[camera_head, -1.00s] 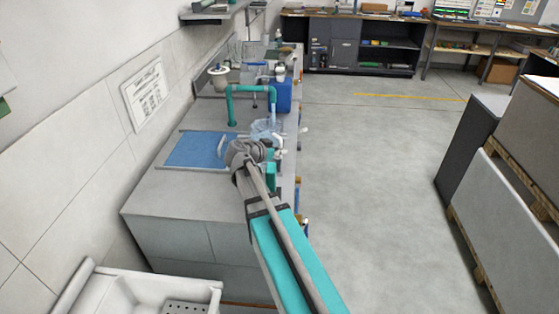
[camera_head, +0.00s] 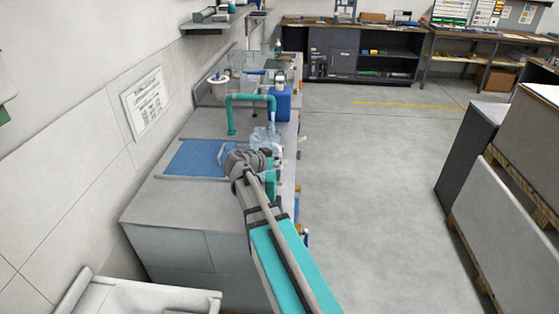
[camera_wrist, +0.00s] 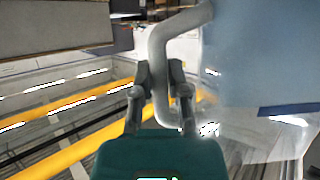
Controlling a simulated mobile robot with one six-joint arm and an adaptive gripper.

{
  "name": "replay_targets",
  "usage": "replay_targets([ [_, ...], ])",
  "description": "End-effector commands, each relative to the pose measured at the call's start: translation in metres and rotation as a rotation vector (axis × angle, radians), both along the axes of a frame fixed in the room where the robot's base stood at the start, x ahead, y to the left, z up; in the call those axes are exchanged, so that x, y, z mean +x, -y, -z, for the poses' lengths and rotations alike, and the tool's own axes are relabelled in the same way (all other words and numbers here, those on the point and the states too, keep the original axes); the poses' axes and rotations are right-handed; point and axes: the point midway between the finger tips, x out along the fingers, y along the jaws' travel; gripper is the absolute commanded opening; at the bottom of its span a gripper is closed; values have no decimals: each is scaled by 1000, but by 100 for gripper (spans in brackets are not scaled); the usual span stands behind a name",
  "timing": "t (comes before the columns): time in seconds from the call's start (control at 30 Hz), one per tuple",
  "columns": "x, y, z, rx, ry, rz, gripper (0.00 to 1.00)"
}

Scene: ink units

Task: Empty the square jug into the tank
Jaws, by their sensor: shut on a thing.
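The square jug (camera_wrist: 255,55) fills the right of the wrist view, with see-through, pale blue-grey walls. My gripper (camera_wrist: 160,72) is shut on the jug's pale curved handle (camera_wrist: 158,42). In the head view a clear vessel (camera_head: 262,138), seemingly this jug, shows just beyond my wrist, partly hidden by my arm. My gripper's fingers are hard to make out there. A flat blue square (camera_head: 197,158) is on the bench left of my wrist; I cannot tell whether it is the tank's opening or a mat. The jug's liquid level and exact tilt are unclear.
A teal pipe arch (camera_head: 250,97) stands just behind the jug. Beyond it are a blue container (camera_head: 280,105) and clear boxes. The tiled wall borders the bench's left. A white basin (camera_head: 150,299) is at the front. The grey floor (camera_head: 365,180) at right is open.

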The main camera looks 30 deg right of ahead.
Motion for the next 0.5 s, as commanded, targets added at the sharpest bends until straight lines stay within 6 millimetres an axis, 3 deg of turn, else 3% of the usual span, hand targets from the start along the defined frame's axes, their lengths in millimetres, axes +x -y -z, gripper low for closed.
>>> replay_targets([
  [0.5,-6,1,-19,-32,-140,1,0],
])
